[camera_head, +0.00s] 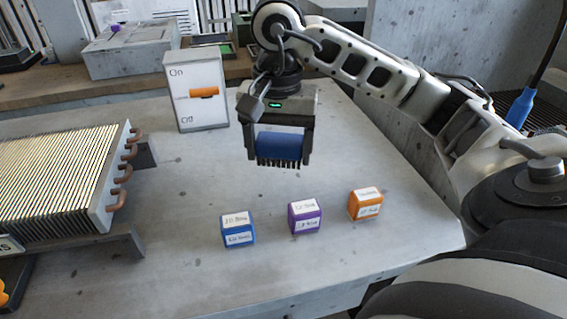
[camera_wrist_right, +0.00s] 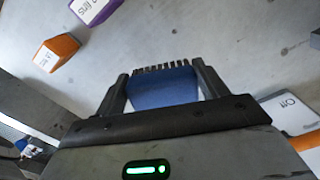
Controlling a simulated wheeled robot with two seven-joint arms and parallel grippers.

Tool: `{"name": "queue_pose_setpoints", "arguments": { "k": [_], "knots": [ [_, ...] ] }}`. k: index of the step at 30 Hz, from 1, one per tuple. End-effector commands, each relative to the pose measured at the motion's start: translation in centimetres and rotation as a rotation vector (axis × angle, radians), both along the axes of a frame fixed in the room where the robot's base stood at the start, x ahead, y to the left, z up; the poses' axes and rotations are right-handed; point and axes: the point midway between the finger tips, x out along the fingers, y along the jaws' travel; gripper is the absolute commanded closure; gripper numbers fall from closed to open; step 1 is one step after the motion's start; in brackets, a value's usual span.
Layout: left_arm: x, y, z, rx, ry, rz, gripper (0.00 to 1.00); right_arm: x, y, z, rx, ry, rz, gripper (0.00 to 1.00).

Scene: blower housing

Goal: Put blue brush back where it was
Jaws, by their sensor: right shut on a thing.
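The blue brush (camera_head: 281,146) has a blue body and dark bristles that point down in the head view. My right gripper (camera_head: 279,150) is shut on it and holds it above the grey table (camera_head: 195,185). In the right wrist view the brush (camera_wrist_right: 165,88) sits between the two fingers of the right gripper (camera_wrist_right: 163,90), bristles away from the palm. A blue block (camera_head: 237,229), a purple block (camera_head: 305,217) and an orange block (camera_head: 365,204), each with white labels, stand in a row on the table in front of the brush. My left gripper is not in view.
A white On/Off panel with an orange switch (camera_head: 204,92) stands behind the gripper to the left. A finned heat exchanger with copper pipe ends (camera_head: 60,180) fills the left. A grey box (camera_head: 135,50) sits on the rear bench. The table's middle is clear.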

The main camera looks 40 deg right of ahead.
Motion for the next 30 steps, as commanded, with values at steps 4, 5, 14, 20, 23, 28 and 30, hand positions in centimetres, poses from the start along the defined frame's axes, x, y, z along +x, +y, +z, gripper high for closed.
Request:
{"name": "queue_pose_setpoints", "arguments": {
  "k": [4, 5, 14, 20, 23, 28, 30],
  "knots": [
    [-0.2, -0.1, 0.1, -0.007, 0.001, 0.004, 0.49, 0.1, -0.8, -0.8, -0.001, 0.000, -0.003, 0.64],
    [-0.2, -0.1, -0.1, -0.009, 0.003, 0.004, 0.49, 0.2, -1.0, -1.1, -0.001, 0.001, -0.004, 0.64],
    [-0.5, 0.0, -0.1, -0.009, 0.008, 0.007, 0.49, 0.2, -1.4, -4.5, -0.001, -0.001, 0.000, 0.64],
    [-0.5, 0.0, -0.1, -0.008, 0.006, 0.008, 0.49, 0.3, -1.3, -4.5, -0.001, -0.002, 0.000, 0.64],
    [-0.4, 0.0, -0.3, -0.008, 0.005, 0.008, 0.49, 0.3, -1.3, -4.7, -0.001, -0.002, 0.000, 0.64],
    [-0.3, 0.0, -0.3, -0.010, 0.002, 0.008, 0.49, 0.3, -1.3, -4.8, -0.001, -0.001, 0.000, 0.06],
    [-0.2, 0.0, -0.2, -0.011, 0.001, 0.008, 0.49, 0.3, -1.3, -4.8, -0.001, -0.001, 0.000, 0.06]
  ]
}}
